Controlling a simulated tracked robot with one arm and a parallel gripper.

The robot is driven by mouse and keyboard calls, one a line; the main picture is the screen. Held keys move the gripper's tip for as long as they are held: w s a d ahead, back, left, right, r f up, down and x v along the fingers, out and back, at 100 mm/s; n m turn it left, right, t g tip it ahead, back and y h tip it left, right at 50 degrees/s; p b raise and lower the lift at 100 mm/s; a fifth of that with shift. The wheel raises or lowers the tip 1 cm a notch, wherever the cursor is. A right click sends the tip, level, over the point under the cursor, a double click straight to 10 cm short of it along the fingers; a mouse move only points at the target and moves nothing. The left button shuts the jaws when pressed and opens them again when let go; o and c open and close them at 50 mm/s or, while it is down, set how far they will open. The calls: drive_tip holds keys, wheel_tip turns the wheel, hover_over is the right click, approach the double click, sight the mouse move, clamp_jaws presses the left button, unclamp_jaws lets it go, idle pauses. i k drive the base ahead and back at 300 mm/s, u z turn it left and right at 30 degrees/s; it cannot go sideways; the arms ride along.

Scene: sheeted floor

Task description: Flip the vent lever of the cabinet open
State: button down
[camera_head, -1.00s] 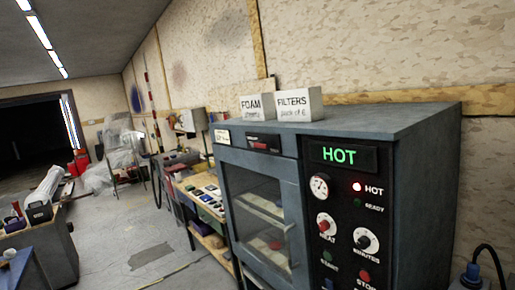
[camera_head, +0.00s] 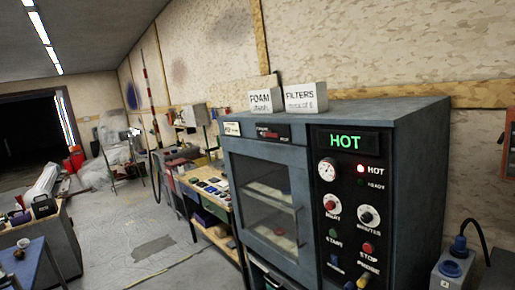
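The grey cabinet (camera_head: 300,165) stands right of centre, with a glass door on its left and a black control panel (camera_head: 350,210) on its right. The panel's green display reads HOT and a red lamp (camera_head: 361,169) is lit beside the word HOT. Above the door is a small dark plate with a red piece (camera_head: 268,134), which looks like the vent lever; its lettering is too small to read, and I cannot tell its position. The door looks shut, with pale shelves behind the glass. My gripper is not in view.
Two white boxes, FOAM (camera_head: 264,100) and FILTERS (camera_head: 305,97), stand on top of the cabinet. A workbench (camera_head: 205,195) adjoins its left side. A grey box with a blue plug (camera_head: 456,262) is at lower right. The floor (camera_head: 130,225) at left is open.

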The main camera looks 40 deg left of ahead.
sight(268, 134)
drive_tip(key=k, duration=0.9)
drive_tip(key=u, duration=0.3)
drive_tip(key=i, duration=0.4)
drive_tip(key=u, duration=0.7)
drive_tip(key=i, duration=1.55)
drive_tip(key=z, duration=0.2)
drive_tip(key=i, duration=1)
drive_tip(key=z, duration=0.65)
